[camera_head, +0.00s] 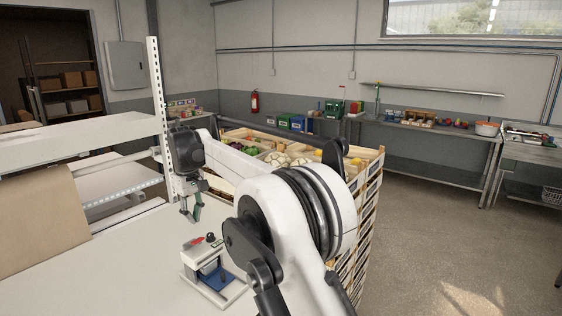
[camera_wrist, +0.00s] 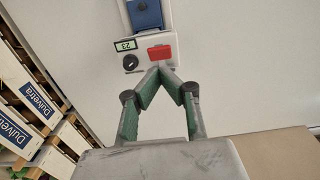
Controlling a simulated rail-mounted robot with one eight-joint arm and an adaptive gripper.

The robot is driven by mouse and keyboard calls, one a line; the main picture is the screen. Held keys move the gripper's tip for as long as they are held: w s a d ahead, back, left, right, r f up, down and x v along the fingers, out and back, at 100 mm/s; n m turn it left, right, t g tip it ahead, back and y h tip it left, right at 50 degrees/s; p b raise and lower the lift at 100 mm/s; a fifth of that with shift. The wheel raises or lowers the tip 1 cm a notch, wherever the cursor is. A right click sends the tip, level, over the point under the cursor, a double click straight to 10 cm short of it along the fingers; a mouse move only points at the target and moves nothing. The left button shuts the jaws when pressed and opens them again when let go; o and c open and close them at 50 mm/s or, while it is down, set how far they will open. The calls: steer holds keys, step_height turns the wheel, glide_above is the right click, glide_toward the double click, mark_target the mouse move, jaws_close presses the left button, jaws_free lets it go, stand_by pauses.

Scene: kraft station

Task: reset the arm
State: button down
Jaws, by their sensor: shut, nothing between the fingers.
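My gripper (camera_head: 191,213) hangs over the white worktable (camera_head: 130,275), fingers pointing down, at the end of my white arm. In the wrist view my gripper (camera_wrist: 161,72) has its green-padded fingertips together with nothing between them. A small white device (camera_head: 214,270) with a red button, a black knob and a blue part stands on the table in front of the gripper. In the wrist view the device (camera_wrist: 142,40) lies just beyond the fingertips. Its red button (camera_wrist: 161,52) shows close to the tips; I cannot tell whether they touch.
Stacked wooden crates (camera_head: 368,195) of produce stand right of the table, partly behind my arm. A brown paper sheet (camera_head: 40,222) and a white shelf (camera_head: 80,140) are at the left. A metal bench (camera_head: 430,135) lines the back wall. Open floor (camera_head: 440,240) lies at the right.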

steer(key=s+d+r+m+t+b, duration=0.1)
steer(key=s+d+r+b, duration=0.15)
steer(key=d, duration=0.55)
steer(key=s+d+r+m+t+b, duration=0.15)
steer(key=d+r, duration=0.25)
steer(key=d, duration=0.4)
steer(key=s+d+m+y+b, duration=0.1)
steer(key=s+d+m+b, duration=0.2)
steer(key=s+d, duration=0.9)
steer(key=s+d+f+m+t+b, duration=0.2)
steer(key=s+d+f+b, duration=0.1)
steer(key=s+d+f, duration=0.6)
steer(key=s+d+f+m+t+h+b, duration=0.1)
steer(key=s+d+f+m+t+b, duration=0.1)
steer(key=s+d+f, duration=0.6)
steer(key=s+d+m+b, duration=0.1)
steer(key=s, duration=0.4)
steer(key=shift+s+d+f+t, duration=0.15)
steer(key=shift+s+f+t, duration=0.15)
steer(key=shift+f+t, duration=0.1)
